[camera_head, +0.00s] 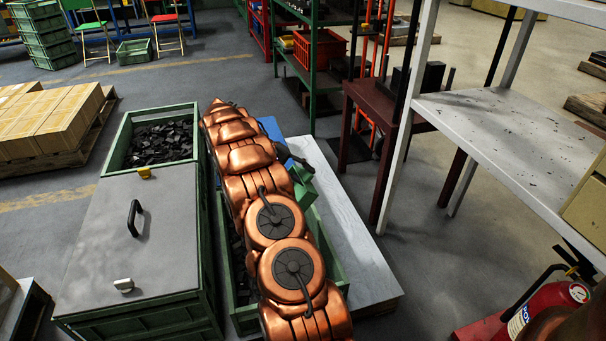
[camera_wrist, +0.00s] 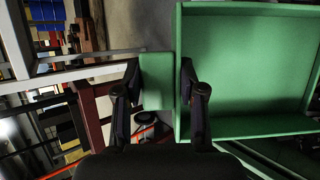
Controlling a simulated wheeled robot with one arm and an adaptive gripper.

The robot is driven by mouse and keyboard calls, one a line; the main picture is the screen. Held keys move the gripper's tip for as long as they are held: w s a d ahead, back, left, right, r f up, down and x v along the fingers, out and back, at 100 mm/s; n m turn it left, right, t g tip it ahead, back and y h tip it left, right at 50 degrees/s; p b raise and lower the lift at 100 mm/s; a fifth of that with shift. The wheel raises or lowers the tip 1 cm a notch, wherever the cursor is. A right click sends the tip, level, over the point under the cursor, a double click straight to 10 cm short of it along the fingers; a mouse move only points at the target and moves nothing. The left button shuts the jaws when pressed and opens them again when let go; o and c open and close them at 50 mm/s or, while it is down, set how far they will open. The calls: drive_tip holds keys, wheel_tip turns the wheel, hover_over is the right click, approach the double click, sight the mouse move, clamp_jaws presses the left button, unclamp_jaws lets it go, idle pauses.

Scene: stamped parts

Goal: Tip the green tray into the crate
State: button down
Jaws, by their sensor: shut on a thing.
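The green tray (camera_wrist: 250,65) fills the right of the wrist view. Its inside faces the camera and the part in view looks empty. My gripper (camera_wrist: 159,85) is shut on the flat green tab at the tray's left side, one finger on each side. In the head view only a small part of the tray (camera_head: 305,188) shows beyond my copper arm. A green crate (camera_head: 331,262) with dark contents lies under my arm, mostly hidden. A second green crate (camera_head: 122,140) at the left holds black pieces, with a grey lid over its front part.
A pale slab (camera_head: 350,230) lies right of the crate under my arm. A white table (camera_head: 510,130) and a red extinguisher (camera_head: 540,310) stand at the right. A pallet of boxes (camera_head: 50,125) is at the left. Open floor lies behind the crates.

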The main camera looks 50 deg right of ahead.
idle(0.4)
drive_tip(key=shift+s+d+f+t+p, duration=0.2)
drive_tip(key=shift+s+d+t+p, duration=0.2)
drive_tip(key=shift+p, duration=0.45)
drive_tip(key=s+d+f+n+t+y+p, duration=0.1)
drive_tip(key=s+d+f+t+y+p, duration=0.1)
drive_tip(key=s+d+f+y+p, duration=0.1)
wheel_tip(320, 180, down, 3)
drive_tip(key=d+y+p, duration=0.1)
drive_tip(key=d+p, duration=0.1)
drive_tip(key=p, duration=0.2)
drive_tip(key=shift+s+d+t, duration=0.25)
drive_tip(key=shift+s+t, duration=0.05)
drive_tip(key=shift+f, duration=0.1)
